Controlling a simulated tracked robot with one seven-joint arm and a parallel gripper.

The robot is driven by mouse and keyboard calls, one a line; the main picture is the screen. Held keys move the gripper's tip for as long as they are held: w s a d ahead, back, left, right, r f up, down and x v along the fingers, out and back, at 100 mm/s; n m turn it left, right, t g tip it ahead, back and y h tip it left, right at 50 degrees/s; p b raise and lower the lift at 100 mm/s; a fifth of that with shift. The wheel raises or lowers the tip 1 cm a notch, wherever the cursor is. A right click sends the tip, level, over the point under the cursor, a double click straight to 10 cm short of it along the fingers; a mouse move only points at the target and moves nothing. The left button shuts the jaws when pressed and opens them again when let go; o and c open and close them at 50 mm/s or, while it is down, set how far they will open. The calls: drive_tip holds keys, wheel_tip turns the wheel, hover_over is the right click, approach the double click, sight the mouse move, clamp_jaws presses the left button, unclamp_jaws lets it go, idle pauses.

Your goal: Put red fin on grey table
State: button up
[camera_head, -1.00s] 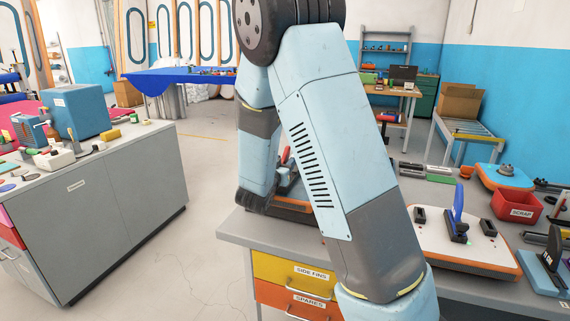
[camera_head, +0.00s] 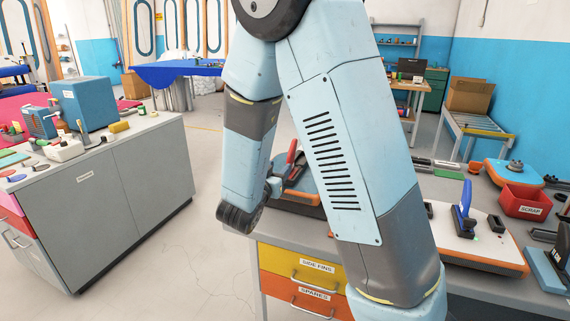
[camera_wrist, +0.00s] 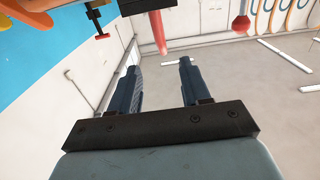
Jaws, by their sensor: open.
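A red fin (camera_head: 292,152) stands upright and tilted on a dark mount on an orange-edged board, on the bench beyond my arm. In the wrist view a red upright piece (camera_wrist: 159,34), apparently the same fin, shows past the fingertips, between the two finger lines. My gripper (camera_wrist: 158,68) is open, with nothing between its fingers. A grey-topped cabinet (camera_head: 135,185) stands at left. The bench with the fin also has a grey top (camera_head: 282,231).
A blue fin (camera_head: 464,208) stands on a white board (camera_head: 482,249) at right. A red scrap bin (camera_head: 522,201) is behind it. A blue machine (camera_head: 84,104) and small parts crowd the cabinet's far side. Open floor (camera_head: 212,230) lies between cabinet and bench.

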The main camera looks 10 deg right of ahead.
drive_tip(key=s+a+r+n+g+y, duration=0.3)
drive_tip(key=s+r+n+y, duration=0.25)
drive_tip(key=r+y, duration=0.65)
drive_tip(key=s+d+n+g+h, duration=0.1)
drive_tip(key=s+d+g, duration=0.3)
drive_tip(key=s, duration=0.7)
drive_tip(key=s+d+n+g+h, duration=0.1)
drive_tip(key=s+d+g, duration=0.1)
drive_tip(key=s+d, duration=0.7)
wheel_tip(320, 180, down, 5)
drive_tip(key=w+d+n+g+h, duration=0.2)
drive_tip(key=n+g+h, duration=0.2)
drive_tip(key=n+h, duration=0.15)
drive_tip(key=n+t+h, duration=0.5)
drive_tip(key=n+t, duration=0.8)
drive_tip(key=n, duration=1)
approach(290, 151)
drive_tip(key=shift+y, duration=0.25)
drive_tip(key=x, duration=1.2)
drive_tip(key=shift+d+r, duration=0.1)
drive_tip(key=shift+r, duration=0.05)
